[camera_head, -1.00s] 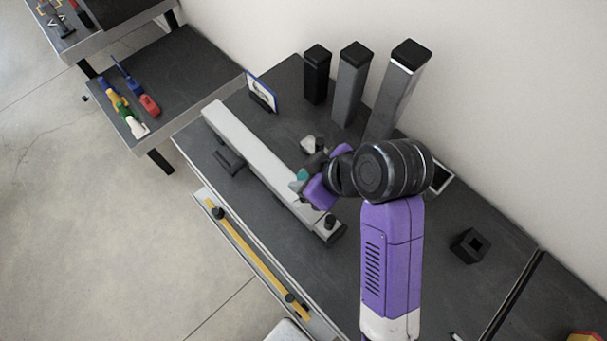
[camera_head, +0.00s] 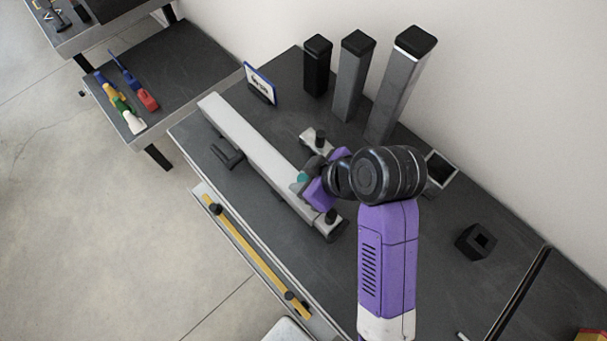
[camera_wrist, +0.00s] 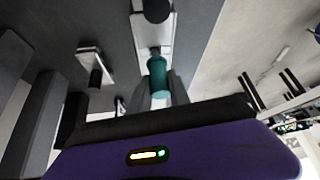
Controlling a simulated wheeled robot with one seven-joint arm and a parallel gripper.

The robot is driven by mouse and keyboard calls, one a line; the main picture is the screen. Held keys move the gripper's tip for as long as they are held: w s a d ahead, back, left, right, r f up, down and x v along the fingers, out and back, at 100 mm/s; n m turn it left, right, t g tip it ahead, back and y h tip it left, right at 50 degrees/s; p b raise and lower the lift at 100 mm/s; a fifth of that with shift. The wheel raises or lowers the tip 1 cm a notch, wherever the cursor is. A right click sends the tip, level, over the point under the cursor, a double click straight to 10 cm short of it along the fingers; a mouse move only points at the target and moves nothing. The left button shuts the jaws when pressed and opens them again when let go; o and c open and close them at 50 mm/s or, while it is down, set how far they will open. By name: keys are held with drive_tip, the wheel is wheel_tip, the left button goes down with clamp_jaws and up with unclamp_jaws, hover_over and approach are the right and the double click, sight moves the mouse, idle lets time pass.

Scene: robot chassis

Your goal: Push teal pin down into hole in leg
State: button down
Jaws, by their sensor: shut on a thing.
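The leg (camera_head: 245,140) is a long pale grey beam lying on the dark workbench in the head view. Its near end also shows in the wrist view (camera_wrist: 150,35). The teal pin (camera_wrist: 157,74) is in my gripper (camera_wrist: 160,92), between the fingertips, in line with the leg's end. In the head view the pin (camera_head: 302,177) shows as a small teal patch over the leg, beside my purple gripper. My gripper is shut on the pin.
Several upright posts (camera_head: 352,75) and a small framed card (camera_head: 260,84) stand behind. A black square socket (camera_head: 475,242) is at right. A yellow rail (camera_head: 245,255) runs along the front.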

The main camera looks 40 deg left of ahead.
drive_tip(key=shift+f+b, duration=0.5)
drive_tip(key=shift+f, duration=0.55)
drive_tip(key=c, duration=1.1)
unclamp_jaws()
drive_tip(key=shift+c, duration=0.2)
drive_tip(key=v, duration=0.7)
drive_tip(key=shift+d+r, duration=0.2)
drive_tip(key=shift+r, duration=0.05)
